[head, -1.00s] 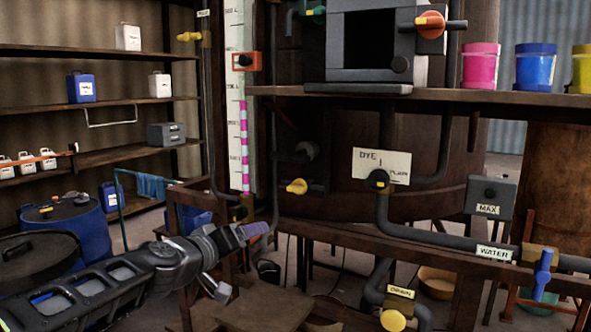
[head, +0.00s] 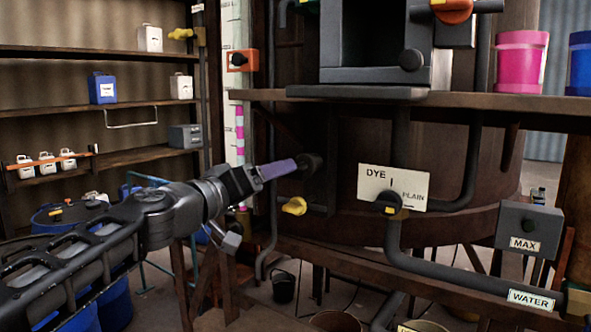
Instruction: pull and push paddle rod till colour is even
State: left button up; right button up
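A dark round knob (head: 313,164), which looks like the end of the paddle rod, sticks out from the front of the brown wooden vat (head: 460,165). My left gripper (head: 292,167) comes in from the left with its purple fingers pointing right, their tips at the knob's left side. The fingers are seen edge-on, so I cannot tell if they touch or grip it. The liquid in the vat is hidden. A sight gauge (head: 240,140) with pink and white bands stands left of the vat, partly behind my gripper. My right gripper is not in view.
A yellow-handled valve (head: 294,206) sits just below the knob. A DYE/PLAIN sign (head: 393,187) and dark pipes (head: 440,268) are to the right. A wooden shelf (head: 440,97) runs above, with a pink bucket (head: 521,62). Shelves with jugs (head: 102,88) stand at left.

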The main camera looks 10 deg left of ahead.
pick_arm(q)
jog(key=p+x, duration=0.2)
jog(key=x, duration=0.5)
jog(key=shift+w, duration=0.15)
jog(key=shift+w+d+p, duration=0.1)
jog(key=shift+w+p, duration=0.2)
jog(key=shift+c, duration=0.5)
grip_shut()
jog(key=shift+s+f, duration=0.1)
